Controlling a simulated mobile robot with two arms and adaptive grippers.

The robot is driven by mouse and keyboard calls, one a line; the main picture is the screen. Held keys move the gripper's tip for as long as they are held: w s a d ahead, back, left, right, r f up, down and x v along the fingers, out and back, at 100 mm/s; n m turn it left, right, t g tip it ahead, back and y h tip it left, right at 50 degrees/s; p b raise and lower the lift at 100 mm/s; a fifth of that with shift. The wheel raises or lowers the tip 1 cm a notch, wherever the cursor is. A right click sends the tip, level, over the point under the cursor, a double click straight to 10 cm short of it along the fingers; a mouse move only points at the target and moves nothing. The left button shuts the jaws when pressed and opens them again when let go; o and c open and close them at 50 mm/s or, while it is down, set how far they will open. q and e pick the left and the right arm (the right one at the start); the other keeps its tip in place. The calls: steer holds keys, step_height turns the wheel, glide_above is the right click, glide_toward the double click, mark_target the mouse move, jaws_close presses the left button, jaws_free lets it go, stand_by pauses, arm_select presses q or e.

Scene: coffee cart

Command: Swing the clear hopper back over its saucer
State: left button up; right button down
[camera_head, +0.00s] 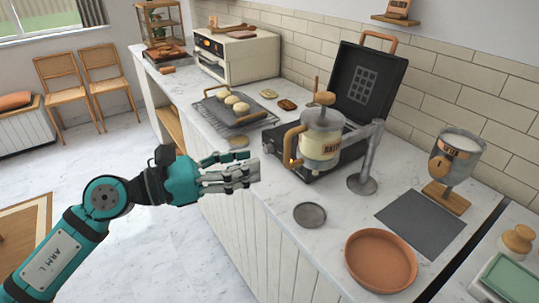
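The clear hopper (321,144), with cream contents and an orange label, hangs on the arm of a grey post (366,165). It has a wooden side handle (290,146) and a wooden top knob. It is in front of and partly over the open black waffle iron (367,83). A small grey saucer (310,214) lies empty on the counter, nearer than the hopper and not under it. My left gripper (246,172) is at the counter's front edge, left of the hopper handle and apart from it. Its fingers are extended, open and empty. My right gripper is not in view.
A terracotta dish (381,261) and a dark grey mat (420,223) lie at the right. A second labelled dispenser (456,155) stands on a wooden base behind the mat. A tray with buns (236,115) sits farther back. The counter around the saucer is clear.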

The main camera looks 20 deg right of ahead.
arm_select(q)
steer(key=shift+s+a, duration=0.1)
steer(key=shift+a, duration=1.3)
